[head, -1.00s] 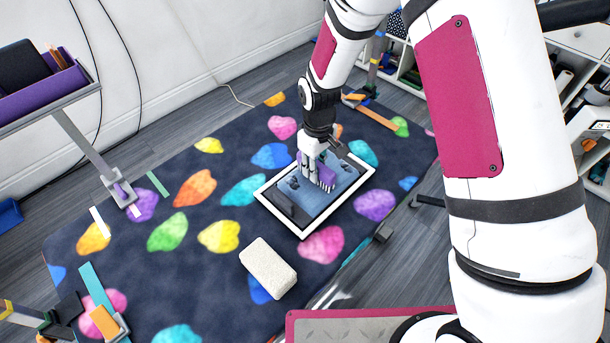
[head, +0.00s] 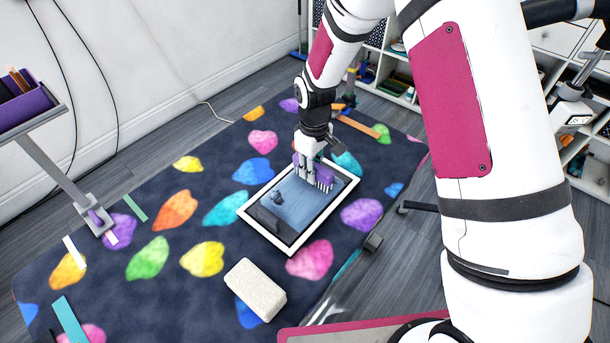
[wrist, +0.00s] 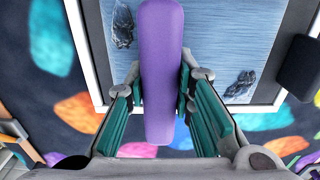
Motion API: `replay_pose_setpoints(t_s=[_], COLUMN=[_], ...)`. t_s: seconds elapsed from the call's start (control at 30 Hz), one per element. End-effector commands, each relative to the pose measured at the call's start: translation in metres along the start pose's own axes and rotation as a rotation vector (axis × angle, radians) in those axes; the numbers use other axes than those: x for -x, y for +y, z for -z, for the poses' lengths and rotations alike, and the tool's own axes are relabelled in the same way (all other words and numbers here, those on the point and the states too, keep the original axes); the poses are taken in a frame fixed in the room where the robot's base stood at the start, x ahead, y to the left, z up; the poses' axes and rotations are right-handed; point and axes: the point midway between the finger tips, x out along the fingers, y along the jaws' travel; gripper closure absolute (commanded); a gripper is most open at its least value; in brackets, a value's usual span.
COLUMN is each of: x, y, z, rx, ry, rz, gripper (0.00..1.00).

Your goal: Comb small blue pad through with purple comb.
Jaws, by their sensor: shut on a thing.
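The small blue pad (head: 300,207) lies in a white frame on the rug, its surface streaked light blue. My gripper (head: 308,174) is above its far part, shut on the purple comb (head: 299,159). The comb's pale teeth point down at the pad; I cannot tell whether they touch. In the wrist view, the comb (wrist: 161,65) stands between my gripper's fingers (wrist: 160,100) and crosses the frame's edge. Dark clumps show on the pad (wrist: 200,40) to either side of the comb. A dark patch lies at the pad's near left corner in the head view.
A cream block (head: 256,289) lies on the dark rug (head: 110,285) with colourful blotches, in front of the frame. A stand with a purple tray (head: 30,108) is at the left. Shelves (head: 390,75) stand at the back. The rug left of the frame is mostly clear.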

Motion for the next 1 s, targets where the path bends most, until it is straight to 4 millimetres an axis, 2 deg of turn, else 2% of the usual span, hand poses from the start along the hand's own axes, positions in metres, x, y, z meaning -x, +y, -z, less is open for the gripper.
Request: replay_pose_setpoints(t_s=[0.03, 0.2, 0.33, 1.0], x=[-0.002, -0.003, -0.002, -0.001], y=[0.010, 0.034, 0.046, 0.050], z=[0.001, 0.001, 0.000, -0.001], rx=[-0.004, -0.004, -0.002, -0.001], ry=[0.001, 0.001, 0.000, -0.001], rz=[-0.001, 0.000, 0.001, 0.001], gripper=[1.00, 1.00, 1.00, 1.00])
